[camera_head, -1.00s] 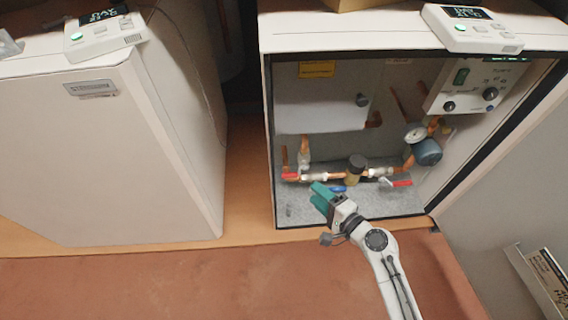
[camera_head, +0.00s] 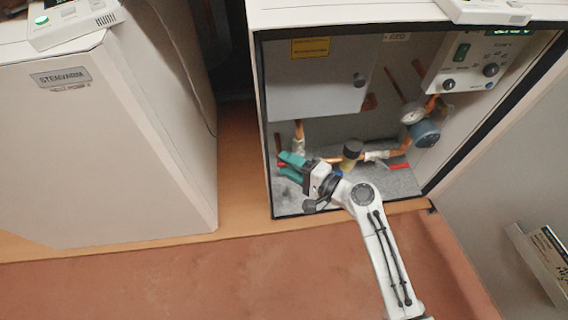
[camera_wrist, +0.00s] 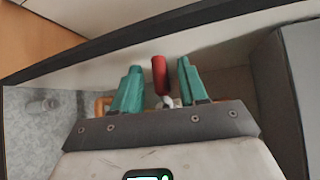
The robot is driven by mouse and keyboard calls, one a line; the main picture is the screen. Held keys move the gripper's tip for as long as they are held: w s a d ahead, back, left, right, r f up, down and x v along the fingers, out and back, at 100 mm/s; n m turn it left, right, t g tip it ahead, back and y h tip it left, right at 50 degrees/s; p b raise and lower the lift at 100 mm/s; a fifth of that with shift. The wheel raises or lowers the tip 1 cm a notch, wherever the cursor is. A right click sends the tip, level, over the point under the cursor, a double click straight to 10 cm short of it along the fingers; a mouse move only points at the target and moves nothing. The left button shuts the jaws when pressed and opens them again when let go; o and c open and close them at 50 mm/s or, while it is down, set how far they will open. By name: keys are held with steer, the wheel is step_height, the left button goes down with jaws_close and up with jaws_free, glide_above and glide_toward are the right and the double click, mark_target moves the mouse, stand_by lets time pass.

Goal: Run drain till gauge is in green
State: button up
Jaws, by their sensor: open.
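The open heat pump cabinet holds a round white-faced gauge (camera_head: 412,113); its needle and green zone are too small to read. My gripper (camera_head: 290,167) is inside the cabinet at the lower left, over the left end of the copper pipe. In the wrist view, my gripper's teal fingers (camera_wrist: 158,72) are open, with a red valve handle (camera_wrist: 160,75) standing between them and gaps on both sides. A second red handle (camera_head: 398,166) sits at the right end of the pipe.
A blue-grey pump (camera_head: 426,133) and a brass fitting (camera_head: 351,150) sit along the pipes. The control panel (camera_head: 476,62) is at upper right. A closed white unit (camera_head: 105,150) stands left. The cabinet's side walls bound the space.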

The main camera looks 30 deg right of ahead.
steer(key=shift+x, duration=0.95)
jaws_close()
